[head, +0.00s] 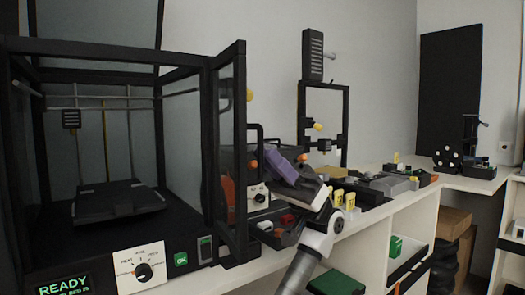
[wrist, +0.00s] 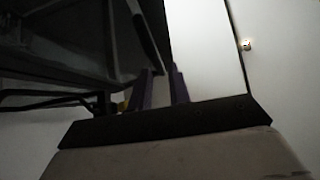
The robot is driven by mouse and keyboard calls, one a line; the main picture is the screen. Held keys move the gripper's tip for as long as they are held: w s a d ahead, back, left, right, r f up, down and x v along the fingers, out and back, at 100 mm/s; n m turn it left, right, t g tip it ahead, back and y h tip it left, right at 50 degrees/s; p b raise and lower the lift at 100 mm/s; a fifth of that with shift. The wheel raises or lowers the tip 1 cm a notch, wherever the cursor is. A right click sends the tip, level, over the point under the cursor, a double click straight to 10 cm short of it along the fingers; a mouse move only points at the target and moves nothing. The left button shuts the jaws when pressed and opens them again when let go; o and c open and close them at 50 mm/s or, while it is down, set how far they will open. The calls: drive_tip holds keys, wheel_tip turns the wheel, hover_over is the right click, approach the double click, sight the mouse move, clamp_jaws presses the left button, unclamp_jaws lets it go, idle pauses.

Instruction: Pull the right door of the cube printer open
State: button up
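The black-framed cube printer (head: 105,48) fills the left of the head view, its front opening showing the bed inside. Its right door (head: 239,110), a narrow glazed panel in a black frame, stands at an angle to the printer's front, at the front right corner. My gripper (head: 274,160) has purple fingers and is just right of this door, apparently apart from it. In the wrist view the two purple fingers (wrist: 160,92) are spread, with nothing clearly between them. A dark frame and a bar (wrist: 50,98) show left of them; I cannot tell whether they touch.
A white bench (head: 372,217) runs right and back, crowded with small parts. A smaller black frame machine (head: 347,110) stands behind my gripper. A control panel (head: 143,268) with a dial is below the printer opening. Shelves with a green box (head: 335,283) are under the bench.

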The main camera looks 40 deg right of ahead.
drive_tip(key=v, duration=1)
drive_tip(key=shift+d, duration=0.15)
